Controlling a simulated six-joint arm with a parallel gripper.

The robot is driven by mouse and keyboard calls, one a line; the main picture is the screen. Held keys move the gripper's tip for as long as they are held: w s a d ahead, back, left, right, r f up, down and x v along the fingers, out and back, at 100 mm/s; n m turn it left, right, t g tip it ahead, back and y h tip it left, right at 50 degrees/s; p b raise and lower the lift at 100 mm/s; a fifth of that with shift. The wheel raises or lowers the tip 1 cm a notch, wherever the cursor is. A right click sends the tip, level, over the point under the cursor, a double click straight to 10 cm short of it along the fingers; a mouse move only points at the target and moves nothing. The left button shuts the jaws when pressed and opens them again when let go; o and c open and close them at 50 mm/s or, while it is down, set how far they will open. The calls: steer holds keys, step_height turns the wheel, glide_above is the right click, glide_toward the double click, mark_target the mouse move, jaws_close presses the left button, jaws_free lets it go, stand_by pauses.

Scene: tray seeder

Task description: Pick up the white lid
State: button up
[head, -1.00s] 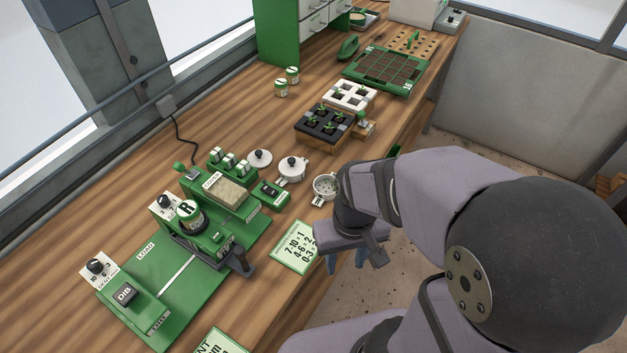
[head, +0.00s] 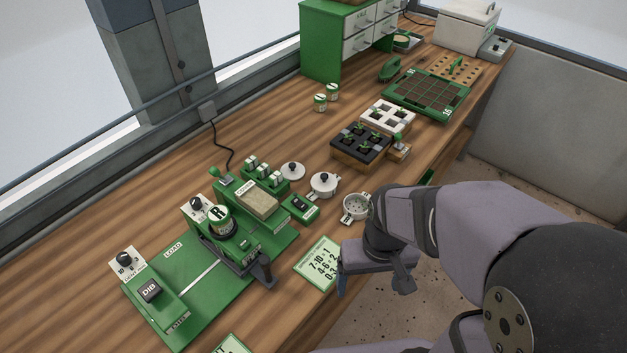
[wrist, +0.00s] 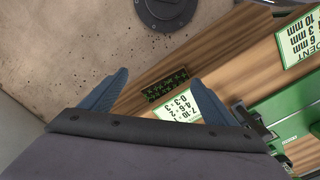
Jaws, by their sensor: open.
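A flat white lid (head: 291,171) with a black knob lies on the bench behind the green machine in the head view. A second white round piece with a black knob, a lidded pot (head: 323,184), stands just to its right. My gripper (wrist: 160,76) is open and empty in the wrist view, its blue fingers spread above the bench's front edge. In the head view its fingers (head: 341,283) show beside the number card, well apart from the lid. The wrist view does not show the lid.
A white cup with holes (head: 356,206) stands between the pot and my arm. The green seeder machine (head: 180,265) fills the near bench. A number card (head: 318,262) lies at the front edge. A black plant tray (head: 361,145) stands farther back.

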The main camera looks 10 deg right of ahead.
steer(key=shift+w, duration=0.1)
steer(key=n+t+h+b, duration=0.2)
steer(key=n+t, duration=0.2)
steer(key=n, duration=2.8)
glide_toward(292, 165)
step_height(292, 165, down, 2)
steer(key=shift+m, duration=0.3)
steer(key=shift+w+p+x, duration=0.15)
steer(key=shift+p+x, duration=0.75)
steer(key=shift+x, duration=0.65)
steer(key=shift+w+p+x, duration=0.1)
steer(key=shift+p+x, duration=0.8)
steer(key=shift+x, duration=0.6)
steer(key=shift+w+d+f, duration=0.25)
steer(key=shift+f, duration=0.4)
steer(key=shift+c, duration=0.5)
steer(key=c, duration=1.1)
